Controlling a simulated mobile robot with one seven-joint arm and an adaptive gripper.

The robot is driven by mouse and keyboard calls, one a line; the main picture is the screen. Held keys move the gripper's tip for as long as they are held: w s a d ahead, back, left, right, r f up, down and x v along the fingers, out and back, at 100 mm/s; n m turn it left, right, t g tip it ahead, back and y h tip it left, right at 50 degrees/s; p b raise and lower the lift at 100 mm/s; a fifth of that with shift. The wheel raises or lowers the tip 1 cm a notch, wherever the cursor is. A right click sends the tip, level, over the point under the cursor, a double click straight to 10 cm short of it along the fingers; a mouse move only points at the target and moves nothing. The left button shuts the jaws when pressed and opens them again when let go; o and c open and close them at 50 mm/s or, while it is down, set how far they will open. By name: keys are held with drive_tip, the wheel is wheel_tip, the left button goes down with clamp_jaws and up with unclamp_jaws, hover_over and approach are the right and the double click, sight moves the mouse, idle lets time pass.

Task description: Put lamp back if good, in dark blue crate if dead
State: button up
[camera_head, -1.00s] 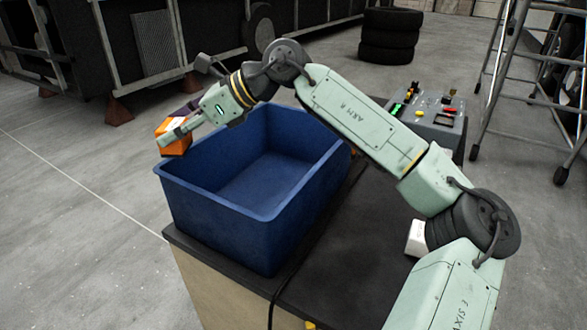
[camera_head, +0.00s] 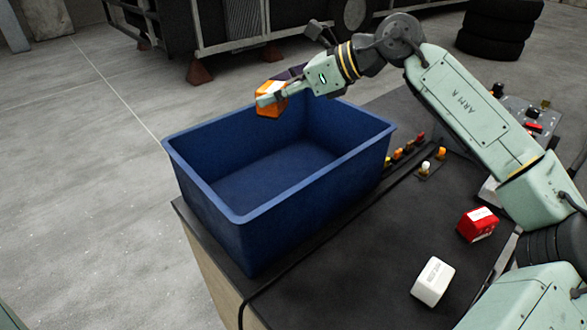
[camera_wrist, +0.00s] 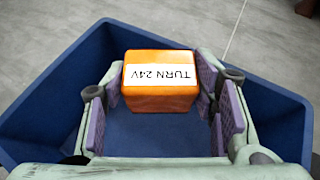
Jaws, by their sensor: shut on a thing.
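An orange lamp block (camera_wrist: 160,82) with a white label reading "TURN 24V" is held between the purple pads of my gripper (camera_wrist: 161,90) in the wrist view. In the head view the orange lamp (camera_head: 270,99) hangs at the fingertips of my gripper (camera_head: 271,95), above the back left part of the dark blue crate (camera_head: 205,215). The crate stands on the dark bench top and its visible floor is empty. In the wrist view the crate (camera_wrist: 48,75) lies below the lamp. Neither view shows whether the lamp is lit.
A red labelled block (camera_head: 478,225) and a white block (camera_head: 432,282) lie on the bench top (camera_head: 360,245) right of the crate. Several small coloured lamps (camera_head: 408,150) stand along the crate's right side. A control panel (camera_head: 530,112) is behind my arm. Stacked tyres (camera_head: 495,28) stand behind.

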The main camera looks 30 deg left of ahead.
sight(279, 116)
drive_tip(key=shift+f+b, duration=1.45)
drive_tip(key=shift+f, duration=1.35)
drive_tip(key=o, duration=1.4)
drive_tip(key=v, duration=1.2)
